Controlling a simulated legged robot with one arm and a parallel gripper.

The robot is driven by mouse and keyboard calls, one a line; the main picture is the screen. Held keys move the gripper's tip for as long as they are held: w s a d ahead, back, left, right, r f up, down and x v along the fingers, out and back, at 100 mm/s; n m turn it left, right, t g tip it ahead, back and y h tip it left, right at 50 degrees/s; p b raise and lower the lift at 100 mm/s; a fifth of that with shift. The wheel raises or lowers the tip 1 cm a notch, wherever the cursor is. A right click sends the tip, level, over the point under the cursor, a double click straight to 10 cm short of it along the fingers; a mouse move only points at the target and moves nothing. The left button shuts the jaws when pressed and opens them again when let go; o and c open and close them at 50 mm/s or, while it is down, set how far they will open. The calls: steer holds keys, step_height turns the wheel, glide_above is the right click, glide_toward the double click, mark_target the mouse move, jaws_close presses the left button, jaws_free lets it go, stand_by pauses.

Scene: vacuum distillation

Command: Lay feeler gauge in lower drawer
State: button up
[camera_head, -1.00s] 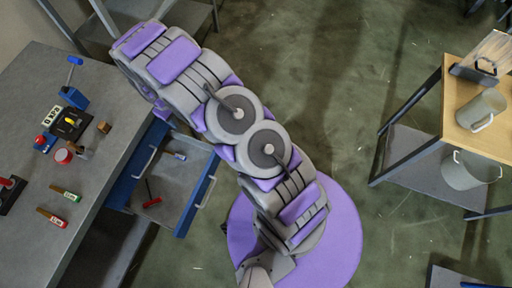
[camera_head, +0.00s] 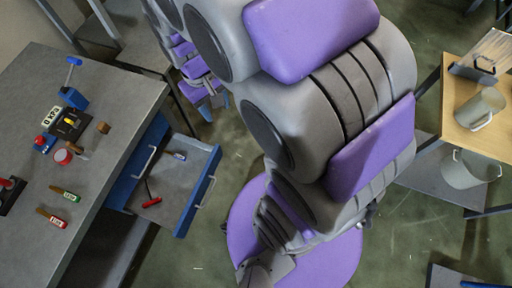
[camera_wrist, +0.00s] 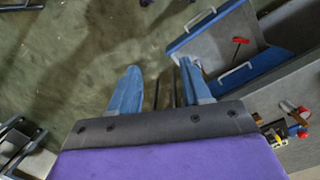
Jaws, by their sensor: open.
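The pulled-out blue drawer (camera_head: 208,178) with a grey floor extends from the bench's right side; it also shows at upper right in the wrist view (camera_wrist: 218,45). A small blue-and-silver item (camera_head: 180,155) lies flat on its floor; it may be the feeler gauge, but it is too small to be sure. A red T-shaped tool (camera_head: 152,192) lies in the same drawer, also in the wrist view (camera_wrist: 240,42). My gripper (camera_wrist: 160,66) is open, with nothing between its fingers, over bare floor beside the drawer.
The grey bench (camera_head: 110,85) holds a blue block, a black box with a yellow part, a red-capped jar (camera_head: 63,157) and two marker-like items. Green floor lies between.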

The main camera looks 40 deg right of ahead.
steer(key=s+r+m, duration=0.1)
steer(key=s+r, duration=0.3)
steer(key=s, duration=1.3)
steer(key=shift+s+d+g+y, duration=0.15)
steer(key=shift+s+g+y, duration=0.1)
steer(key=shift+g+y, duration=0.05)
steer(key=shift+r, duration=0.1)
